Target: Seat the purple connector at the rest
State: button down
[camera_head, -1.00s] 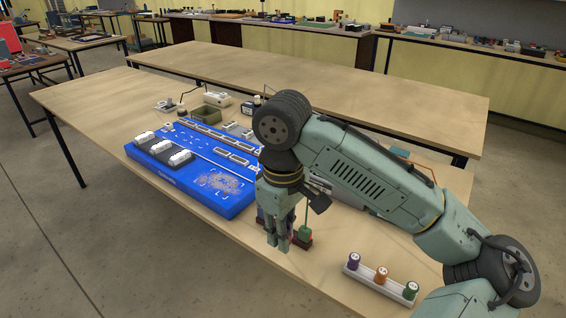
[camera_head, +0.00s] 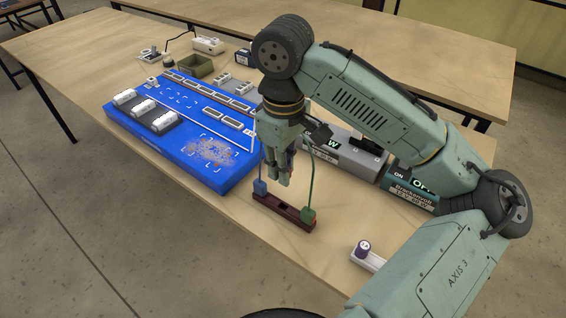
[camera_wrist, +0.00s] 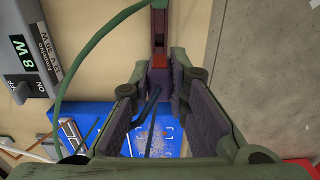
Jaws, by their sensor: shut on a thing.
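I cannot tell whether the connector touches the rest. A blue connector (camera_head: 260,187) stands at the left end of the rest, and a green connector (camera_head: 308,215) stands at the right end with its green cable rising. In the wrist view the rest (camera_wrist: 160,35) runs upward from the fingertips.
A blue board (camera_head: 205,180) with white parts lies to the left. A grey unit (camera_head: 352,157) and a teal supply (camera_head: 410,190) stand right of the gripper.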

jog(key=shift+f+b, duration=1.75)
jog(key=shift+f, duration=2.1)
jog(key=shift+f+b, duration=0.3)
jog(key=shift+f, duration=0.95)
jog(key=c, duration=1.5)
grip_release()
jog(key=shift+o, duration=0.2)
notch_tip(320, 180, up, 6)
jog(key=p, duration=0.4)
jog(key=shift+f+p, duration=0.15)
jog(key=shift+p, duration=0.2)
jog(key=shift+r, duration=1.15)
